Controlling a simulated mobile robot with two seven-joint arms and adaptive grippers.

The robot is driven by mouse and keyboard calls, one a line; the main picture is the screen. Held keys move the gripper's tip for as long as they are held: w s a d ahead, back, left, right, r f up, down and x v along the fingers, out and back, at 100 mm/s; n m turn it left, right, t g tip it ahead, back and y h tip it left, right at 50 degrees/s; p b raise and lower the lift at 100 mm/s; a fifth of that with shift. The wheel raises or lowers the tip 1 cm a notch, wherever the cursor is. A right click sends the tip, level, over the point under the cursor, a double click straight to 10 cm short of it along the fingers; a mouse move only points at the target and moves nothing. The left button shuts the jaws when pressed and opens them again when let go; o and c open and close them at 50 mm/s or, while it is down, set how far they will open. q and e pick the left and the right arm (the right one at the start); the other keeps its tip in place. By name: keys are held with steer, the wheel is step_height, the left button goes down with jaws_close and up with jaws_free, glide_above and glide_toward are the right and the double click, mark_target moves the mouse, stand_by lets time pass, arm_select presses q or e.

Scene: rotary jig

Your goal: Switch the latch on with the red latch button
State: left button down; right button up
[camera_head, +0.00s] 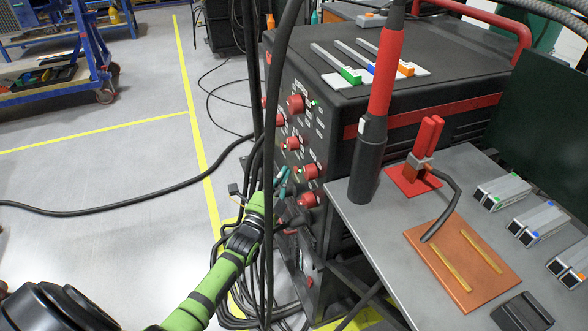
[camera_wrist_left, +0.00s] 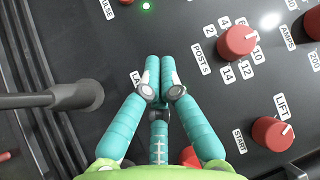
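My left gripper (camera_head: 284,178) is at the front panel of the dark machine (camera_head: 335,125). In the left wrist view its teal fingers (camera_wrist_left: 160,82) are together at the tips, with nothing visible between them. The tips are close to the panel; I cannot tell whether they touch it. Beside them is a partly covered label starting "LA" (camera_wrist_left: 135,78). A red piece (camera_wrist_left: 190,157) shows partly behind the right finger; I cannot tell whether it is the latch button. A small green light (camera_wrist_left: 147,6) is lit above. My right gripper is not in view.
Red knobs marked POSTS (camera_wrist_left: 237,42) and LIFT (camera_wrist_left: 272,132) sit right of the fingers. A thick black plug and cable (camera_wrist_left: 85,96) stand out at left. Black cables (camera_head: 268,130) hang near my arm.

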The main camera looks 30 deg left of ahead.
arm_select(q)
steer(key=s+a+p, duration=0.2)
steer(key=s+a, duration=0.2)
steer(key=shift+s, duration=0.3)
stand_by(0.3)
steer(key=c, duration=2)
jaws_free()
